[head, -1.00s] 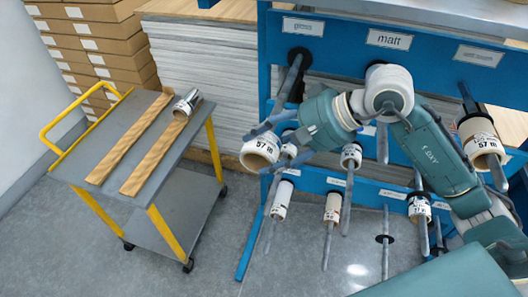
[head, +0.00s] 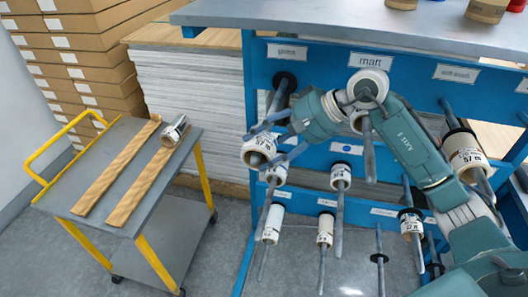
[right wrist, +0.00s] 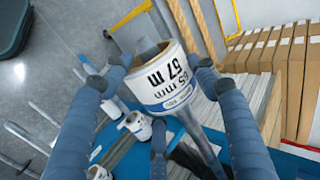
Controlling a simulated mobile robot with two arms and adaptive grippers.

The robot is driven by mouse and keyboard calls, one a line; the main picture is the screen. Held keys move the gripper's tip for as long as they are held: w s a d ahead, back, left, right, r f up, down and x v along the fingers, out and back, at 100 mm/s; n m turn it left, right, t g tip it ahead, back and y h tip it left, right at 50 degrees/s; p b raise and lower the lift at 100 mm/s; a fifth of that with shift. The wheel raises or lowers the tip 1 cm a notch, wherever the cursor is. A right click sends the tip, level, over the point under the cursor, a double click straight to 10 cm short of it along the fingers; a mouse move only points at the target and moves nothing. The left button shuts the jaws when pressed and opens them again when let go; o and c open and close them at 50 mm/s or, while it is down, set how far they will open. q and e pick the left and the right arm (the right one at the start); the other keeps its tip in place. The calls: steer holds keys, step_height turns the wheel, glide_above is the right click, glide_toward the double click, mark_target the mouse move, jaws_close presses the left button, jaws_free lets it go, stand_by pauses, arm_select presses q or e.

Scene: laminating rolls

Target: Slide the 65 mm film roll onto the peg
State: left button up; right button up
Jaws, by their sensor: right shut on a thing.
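The 65 mm film roll (right wrist: 165,75) is a white roll with a blue band, its label readable in the right wrist view. In the head view the roll (head: 258,149) is at the lower end of the grey peg (head: 276,98) under the left rack label. My right gripper (head: 280,143) is shut on the roll, with fingers on both sides in the right wrist view (right wrist: 160,80). The peg (right wrist: 208,145) runs out below the roll, and grey shows inside its bore, so the roll appears to be around the peg's end. The fingers partly hide this. My left gripper is not in view.
The blue rack (head: 310,62) carries several other pegs, some holding rolls, close below and right. Stacked sheets (head: 190,100) and boxes stand behind; floor between cart and rack is clear.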

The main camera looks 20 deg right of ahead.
mark_target(273, 146)
stand_by(0.4)
steer(key=o, duration=1.3)
steer(key=shift+d+r, duration=0.1)
steer(key=shift+s+d+r, duration=0.15)
steer(key=shift+d+r, duration=0.05)
steer(key=shift+r, duration=0.05)
steer(key=v, duration=0.4)
steer(key=shift+s+d, duration=0.3)
steer(key=shift+d, duration=0.25)
steer(key=s+d, duration=0.2)
steer(key=d, duration=0.1)
steer(key=s+d, duration=0.2)
steer(key=d, duration=0.1)
steer(key=s+d, duration=0.2)
steer(key=d, duration=0.1)
steer(key=shift+s, duration=0.15)
steer(key=shift+a, duration=0.1)
